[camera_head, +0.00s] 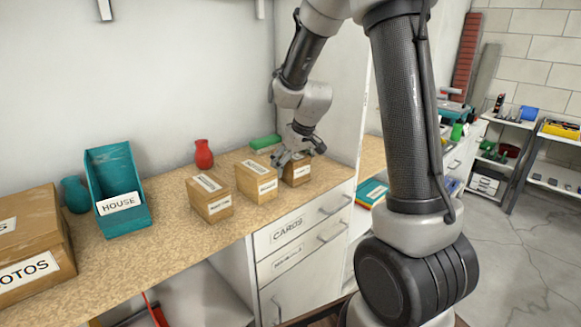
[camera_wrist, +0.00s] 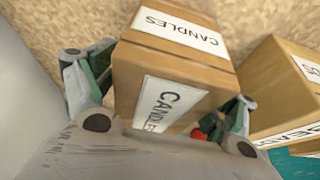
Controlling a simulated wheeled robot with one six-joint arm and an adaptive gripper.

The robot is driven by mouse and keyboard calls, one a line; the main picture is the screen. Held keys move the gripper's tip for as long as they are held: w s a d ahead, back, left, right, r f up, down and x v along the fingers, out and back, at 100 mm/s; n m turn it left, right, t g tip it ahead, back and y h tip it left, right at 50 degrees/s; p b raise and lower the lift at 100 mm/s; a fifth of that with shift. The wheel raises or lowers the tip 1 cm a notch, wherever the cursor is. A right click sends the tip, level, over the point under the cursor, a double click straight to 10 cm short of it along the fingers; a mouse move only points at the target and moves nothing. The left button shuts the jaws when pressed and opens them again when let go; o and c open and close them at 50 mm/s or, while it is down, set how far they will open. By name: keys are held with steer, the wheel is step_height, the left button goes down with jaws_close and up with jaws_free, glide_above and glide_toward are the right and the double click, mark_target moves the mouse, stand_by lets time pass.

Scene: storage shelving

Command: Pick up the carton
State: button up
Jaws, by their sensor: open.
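Several small brown cartons stand in a row on the counter. My gripper (camera_head: 301,151) is low over the rightmost carton (camera_head: 297,174). In the wrist view a carton labelled CANDLES (camera_wrist: 150,75) sits between the two fingers of my gripper (camera_wrist: 158,103). The fingers are open, one on each side of it. I cannot tell whether either finger touches it. The middle carton (camera_head: 257,184) and the left carton (camera_head: 210,198) stand to the left in the head view. The carton's underside is hidden.
Another carton (camera_wrist: 285,85) is close to the right finger in the wrist view. A red vase (camera_head: 204,154), a green item (camera_head: 265,142), a teal HOUSE bin (camera_head: 112,165), a teal vase (camera_head: 76,196) and a large PHOTOS box (camera_head: 30,235) stand on the counter (camera_head: 165,250). A wall is behind.

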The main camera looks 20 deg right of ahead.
steer(key=c, duration=1.1)
step_height(320, 180, up, 10)
